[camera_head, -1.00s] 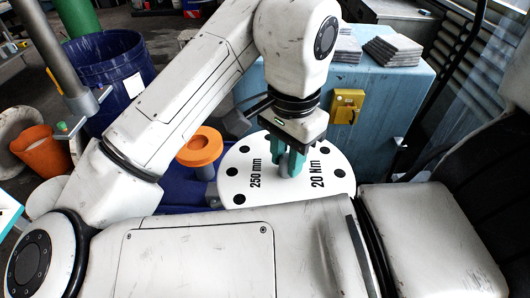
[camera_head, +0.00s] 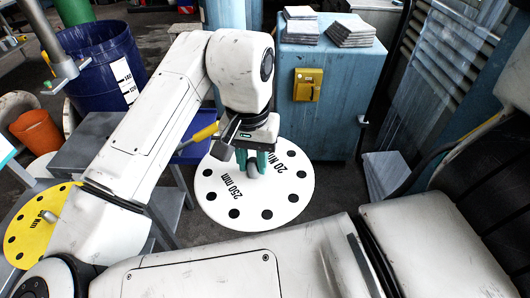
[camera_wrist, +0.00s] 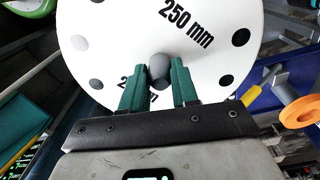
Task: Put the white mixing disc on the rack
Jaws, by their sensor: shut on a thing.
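The white mixing disc (camera_head: 275,205) is round, with black dots around its rim and the prints "250 mm" and "20 Nm". It hangs below my gripper (camera_head: 252,168), whose green fingers are shut on the grey knob at its centre. In the wrist view the fingers clasp the knob (camera_wrist: 160,68), and the disc (camera_wrist: 115,50) fills the upper middle. In the head view the disc appears above the dark floor, in front of the blue cabinet. I cannot clearly make out which thing is the rack.
A yellow disc (camera_head: 30,228) lies at the left, partly behind my arm, by a grey bench (camera_head: 88,143). A blue cabinet (camera_head: 335,75) stands behind. An orange ring (camera_wrist: 301,111) shows in the wrist view. A blue bin (camera_head: 100,60) is at the back left.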

